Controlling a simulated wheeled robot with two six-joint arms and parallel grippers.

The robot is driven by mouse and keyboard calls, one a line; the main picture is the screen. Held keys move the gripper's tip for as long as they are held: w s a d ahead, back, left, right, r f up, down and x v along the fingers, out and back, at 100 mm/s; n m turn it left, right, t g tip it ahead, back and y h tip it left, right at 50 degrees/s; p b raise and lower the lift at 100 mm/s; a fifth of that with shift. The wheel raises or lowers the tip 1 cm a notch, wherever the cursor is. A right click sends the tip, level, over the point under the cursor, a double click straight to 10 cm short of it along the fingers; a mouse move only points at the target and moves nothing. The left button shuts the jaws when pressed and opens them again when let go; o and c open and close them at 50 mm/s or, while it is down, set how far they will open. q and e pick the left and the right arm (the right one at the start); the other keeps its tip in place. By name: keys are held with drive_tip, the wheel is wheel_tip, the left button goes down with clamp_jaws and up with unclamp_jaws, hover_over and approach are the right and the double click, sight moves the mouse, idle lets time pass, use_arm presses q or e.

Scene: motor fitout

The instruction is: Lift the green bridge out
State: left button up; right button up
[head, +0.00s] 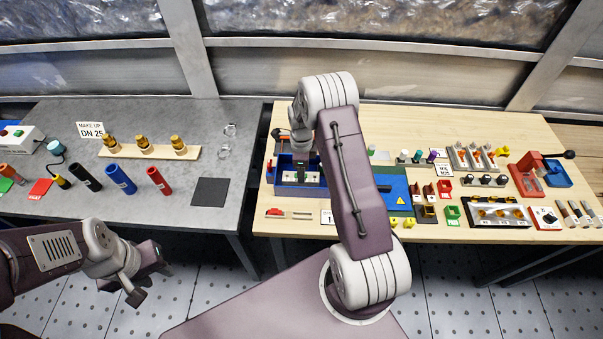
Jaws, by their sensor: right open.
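My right gripper (302,153) is open and points down over the blue motor box (287,190) on the wooden table. Its wrist and arm cover much of the box's back and right side. A small patch of green shows close to the fingers at the box, but it is too small and too covered to tell whether it is the green bridge or whether the fingers touch it. My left gripper (146,278) hangs in front of the grey table, away from the box. I cannot tell whether its jaws are apart.
The blue panel with a yellow warning sign (396,189) lies right of my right arm. Small bins, including a green bin (453,215), and parts racks fill the table's right side. A red-handled screwdriver (275,213) lies in front of the box. The grey table (190,225) holds coloured cylinders.

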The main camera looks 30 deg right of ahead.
drive_tip(key=shift+w+a+f, duration=0.1)
drive_tip(key=shift+a+f, duration=0.1)
drive_tip(key=shift+f, duration=0.1)
drive_tip(key=shift+d, duration=0.1)
clamp_jaws()
drive_tip(key=shift+r, duration=0.1)
drive_tip(key=shift+r, duration=0.25)
drive_tip(key=r, duration=0.2)
drive_tip(key=r+b, duration=0.1)
drive_tip(key=shift+s+d+r, duration=0.2)
drive_tip(key=shift+d+r, duration=0.2)
drive_tip(key=s+d+r+b, duration=0.2)
drive_tip(key=s+d+r, duration=0.3)
drive_tip(key=d, duration=0.4)
drive_tip(key=shift+d+r, duration=0.3)
drive_tip(key=shift+r, duration=0.55)
